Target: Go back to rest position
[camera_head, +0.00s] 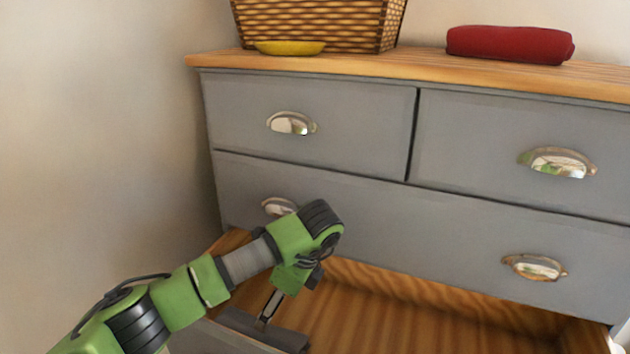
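My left arm comes in from the lower left, green with dark joints. Its gripper (270,308) points down at the front left of an open lower drawer (400,315), close to the drawer's grey front edge. One silver finger shows; the arm and drawer front hide the rest, so I cannot tell whether it is open, shut or touching the drawer. The visible part of the drawer's wooden inside is empty. My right gripper is not in view.
The grey dresser (390,205) has a wooden top with a wicker basket (320,25), a yellow dish (290,47) and a rolled red cloth (510,44). The upper drawers are shut, with metal cup handles (291,123). A bare wall (100,140) stands at left.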

